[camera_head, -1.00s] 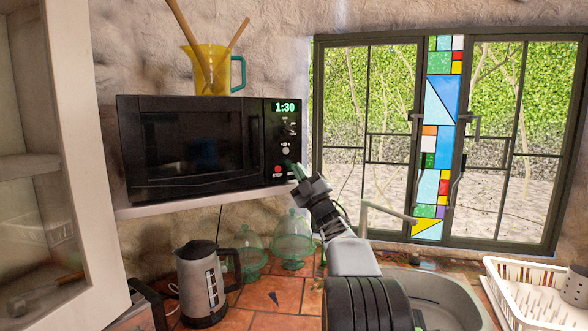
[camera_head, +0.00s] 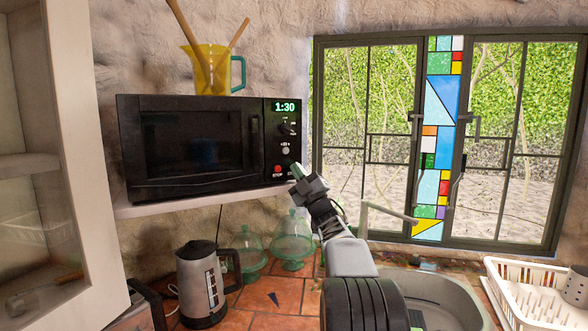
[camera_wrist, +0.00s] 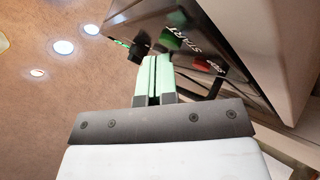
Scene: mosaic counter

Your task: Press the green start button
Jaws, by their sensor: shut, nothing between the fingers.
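The black microwave (camera_head: 190,150) stands on a shelf, with its control panel on the right side and a lit display (camera_head: 285,107) reading 1:30. The red stop button (camera_head: 277,169) shows low on the panel. My gripper (camera_head: 296,170) is shut and empty, its pale green fingertips at the panel's lower right, beside the stop button. In the wrist view the closed fingers (camera_wrist: 154,62) point at the panel near the START lettering (camera_wrist: 187,39).
A yellow measuring jug (camera_head: 212,70) with wooden utensils stands on the microwave. A kettle (camera_head: 201,285) and green glass domes (camera_head: 292,240) are on the tiled counter below. A tap (camera_head: 390,213) and a white dish rack (camera_head: 530,290) lie to the right.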

